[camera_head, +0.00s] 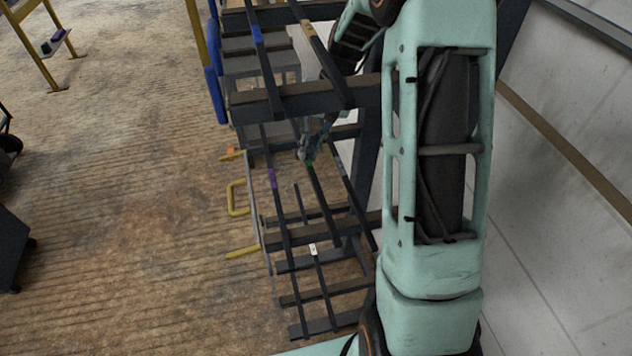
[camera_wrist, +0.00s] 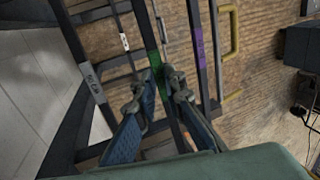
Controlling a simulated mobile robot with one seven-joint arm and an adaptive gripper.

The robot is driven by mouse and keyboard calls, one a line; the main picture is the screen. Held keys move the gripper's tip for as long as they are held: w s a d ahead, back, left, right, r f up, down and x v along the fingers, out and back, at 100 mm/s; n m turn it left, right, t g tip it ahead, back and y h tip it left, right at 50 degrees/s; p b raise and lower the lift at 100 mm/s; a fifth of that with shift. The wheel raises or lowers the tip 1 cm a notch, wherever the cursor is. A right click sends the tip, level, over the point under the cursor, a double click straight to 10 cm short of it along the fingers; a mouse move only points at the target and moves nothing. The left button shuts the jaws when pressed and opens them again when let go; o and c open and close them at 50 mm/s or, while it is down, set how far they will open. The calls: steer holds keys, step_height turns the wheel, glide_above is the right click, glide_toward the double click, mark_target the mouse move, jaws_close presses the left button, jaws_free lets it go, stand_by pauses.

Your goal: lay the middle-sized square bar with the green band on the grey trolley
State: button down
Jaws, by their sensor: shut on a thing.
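The dark bar with the green band (camera_head: 324,194) lies lengthwise among the arms of a dark rack (camera_head: 285,235). Its green band (camera_wrist: 153,58) shows just beyond my fingertips in the wrist view. My gripper (camera_head: 307,148) is shut on this bar close to the band; in the wrist view the fingers (camera_wrist: 156,82) stand on either side of it. I cannot tell whether the bar touches the rack arms. A dark grey body (camera_head: 12,250) at the left edge may be the trolley; it is cut off, and its top is barely seen.
Neighbouring bars carry a purple band (camera_head: 272,179), a white band (camera_head: 313,249) and a blue band (camera_head: 257,35). Rack arms (camera_head: 300,98) cross above and below my gripper. Yellow handles (camera_head: 238,198) stick out left. Open floor (camera_head: 130,200) lies left of the rack; a pale wall (camera_head: 560,170) is right.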

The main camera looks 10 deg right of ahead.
steer(key=shift+f, duration=2.55)
steer(key=shift+f, duration=0.1)
steer(key=c, duration=2)
jaws_free()
steer(key=v, duration=1)
steer(key=shift+s+a+r, duration=0.1)
steer(key=shift+s+r, duration=0.2)
steer(key=shift+s, duration=0.05)
steer(key=shift+s, duration=0.15)
